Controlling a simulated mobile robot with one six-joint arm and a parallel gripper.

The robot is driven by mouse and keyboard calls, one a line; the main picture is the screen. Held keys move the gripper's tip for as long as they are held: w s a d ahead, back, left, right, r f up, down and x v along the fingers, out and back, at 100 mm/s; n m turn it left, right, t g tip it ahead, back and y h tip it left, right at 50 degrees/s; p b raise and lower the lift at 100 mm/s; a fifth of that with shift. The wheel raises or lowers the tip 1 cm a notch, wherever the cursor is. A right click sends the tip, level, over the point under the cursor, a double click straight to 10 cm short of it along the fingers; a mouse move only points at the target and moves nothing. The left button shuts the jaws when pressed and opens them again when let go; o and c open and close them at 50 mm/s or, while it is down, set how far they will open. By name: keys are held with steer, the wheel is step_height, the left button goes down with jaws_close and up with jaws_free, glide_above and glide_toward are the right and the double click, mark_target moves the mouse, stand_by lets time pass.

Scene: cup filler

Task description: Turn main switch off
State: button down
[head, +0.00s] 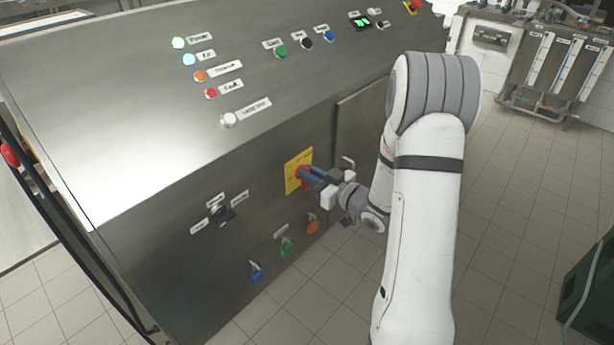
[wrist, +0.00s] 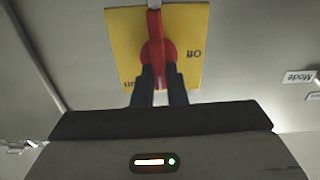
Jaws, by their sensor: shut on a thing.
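The main switch is a red rotary handle on a yellow plate (head: 291,183) on the front of the steel cabinet. In the wrist view the red handle (wrist: 155,30) stands upright in the picture on the yellow plate (wrist: 190,20). An upside-down "Off" label (wrist: 194,54) is to its right, and a partly hidden label is at the plate's lower left. My gripper (wrist: 160,73) has its two dark fingers shut on the lower part of the red handle. In the head view my gripper (head: 308,175) reaches the switch from the right and hides part of it.
A mode selector (head: 223,214) is to the left. Lit buttons are on the sloped panel above. The tiled floor to the right is open, with a green box (head: 590,285) at the edge.

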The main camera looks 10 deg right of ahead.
steer(key=n+b, duration=0.3)
steer(key=b, duration=0.2)
steer(key=f+n+b, duration=0.1)
steer(key=n+b, duration=0.2)
steer(key=b, duration=0.1)
steer(key=s+n+b, duration=0.1)
steer(key=n+b, duration=0.1)
steer(key=b, duration=0.3)
steer(key=shift+a+f+n+b, duration=0.35)
steer(key=shift+n, duration=0.05)
steer(key=n+b, duration=0.2)
steer(key=b, duration=0.1)
steer(key=n+b, duration=0.2)
steer(key=b, duration=0.1)
steer(key=shift+a+f+n+b, duration=0.1)
steer(key=shift+f+n+b, duration=0.1)
steer(key=shift+n+b, duration=0.15)
steer(key=n+b, duration=0.3)
steer(key=b, duration=0.1)
steer(key=shift+b, duration=0.3)
steer(key=shift+n+b, duration=0.35)
steer(key=shift+r+n, duration=0.1)
steer(key=shift+n, duration=0.2)
steer(key=c, duration=1.5)
jaws_free()
steer(key=shift+r, duration=0.15)
steer(key=shift+o, duration=0.2)
